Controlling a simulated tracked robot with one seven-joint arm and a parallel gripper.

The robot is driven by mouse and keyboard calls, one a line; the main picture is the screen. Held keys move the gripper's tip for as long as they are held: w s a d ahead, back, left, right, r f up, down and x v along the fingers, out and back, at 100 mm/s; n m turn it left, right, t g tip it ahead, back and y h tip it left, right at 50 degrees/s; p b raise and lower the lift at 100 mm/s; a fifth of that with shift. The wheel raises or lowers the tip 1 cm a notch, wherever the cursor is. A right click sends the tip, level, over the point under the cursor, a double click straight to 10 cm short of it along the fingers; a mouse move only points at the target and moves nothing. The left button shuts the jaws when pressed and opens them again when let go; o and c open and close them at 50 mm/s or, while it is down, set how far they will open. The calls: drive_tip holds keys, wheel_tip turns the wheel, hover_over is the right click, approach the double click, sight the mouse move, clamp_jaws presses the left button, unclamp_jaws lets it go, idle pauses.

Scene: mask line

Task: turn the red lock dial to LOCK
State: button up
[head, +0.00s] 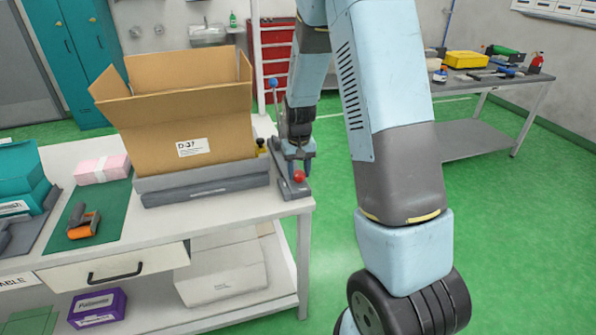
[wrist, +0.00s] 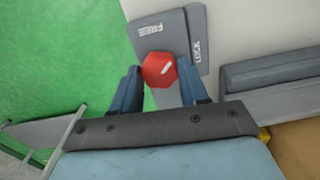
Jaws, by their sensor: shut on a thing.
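The red lock dial (wrist: 158,70) sits on a grey plate (wrist: 188,25) at the table's right corner; the head view also shows the dial as a small red knob (head: 299,176). The plate reads FREE (wrist: 151,29) above the dial and LOCK (wrist: 197,50) to its upper right. A white mark on the dial lies on its right side and slants to the upper right; I cannot tell if it lines up with LOCK. My gripper (wrist: 158,78) has its blue fingers on either side of the dial, shut on it. In the head view my gripper (head: 298,168) reaches down from above.
An open cardboard box (head: 185,125) stands on a grey base (head: 205,188) left of the dial. A blue-knobbed lever (head: 273,84) rises close behind my gripper. A tape dispenser (head: 83,222) lies on a green mat.

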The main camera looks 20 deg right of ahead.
sight(299, 173)
drive_tip(key=m, duration=0.4)
drive_tip(key=shift+m, duration=2.1)
drive_tip(key=o, duration=1)
drive_tip(key=shift+o, duration=0.2)
drive_tip(key=shift+r, duration=0.1)
wheel_tip(299, 173, up, 14)
drive_tip(key=shift+f, duration=0.25)
drive_tip(key=shift+r, duration=0.1)
